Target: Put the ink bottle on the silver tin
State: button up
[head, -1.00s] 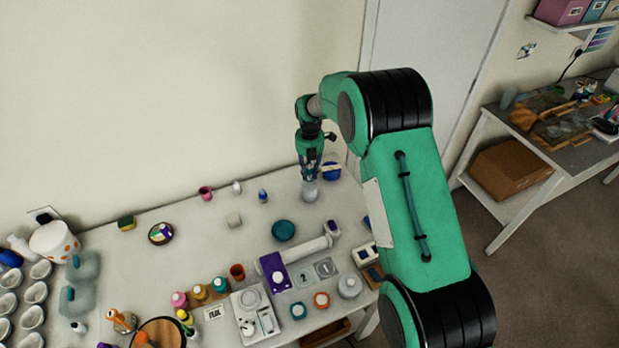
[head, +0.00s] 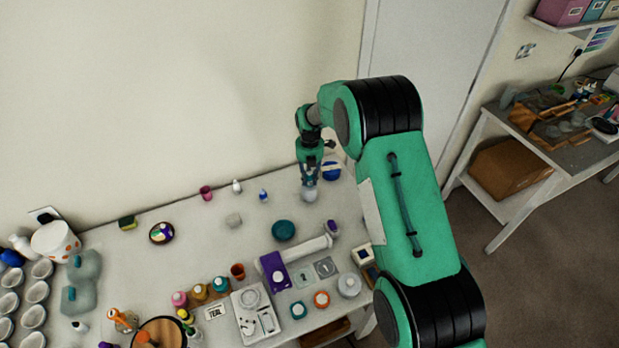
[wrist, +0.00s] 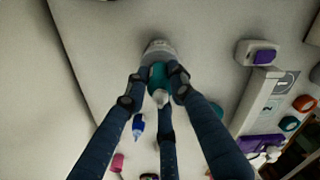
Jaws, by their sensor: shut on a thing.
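My gripper (head: 310,186) points down over the back right of the white table, just above the silver tin (head: 310,195). In the wrist view my gripper's fingers (wrist: 156,80) are closed around a small teal bottle with a pale nozzle, the ink bottle (wrist: 157,76). The tin (wrist: 158,47) shows right behind the bottle's base. The bottle looks upright. I cannot tell whether its base touches the tin. In the head view the fingers mostly hide the bottle.
A blue-capped bottle (head: 263,195), a white bottle (head: 237,186) and a pink cup (head: 206,192) stand left of the tin. A teal round lid or dish (head: 284,230) lies in front. A blue round object (head: 331,170) is close behind on the right.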

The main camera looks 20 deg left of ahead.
jog(key=shift+f, duration=0.15)
jog(key=o, duration=1)
jog(key=shift+r, duration=0.2)
notch_tip(320, 180, up, 12)
jog(key=shift+f+b, duration=0.1)
jog(key=shift+b, duration=0.45)
dwell(0.4)
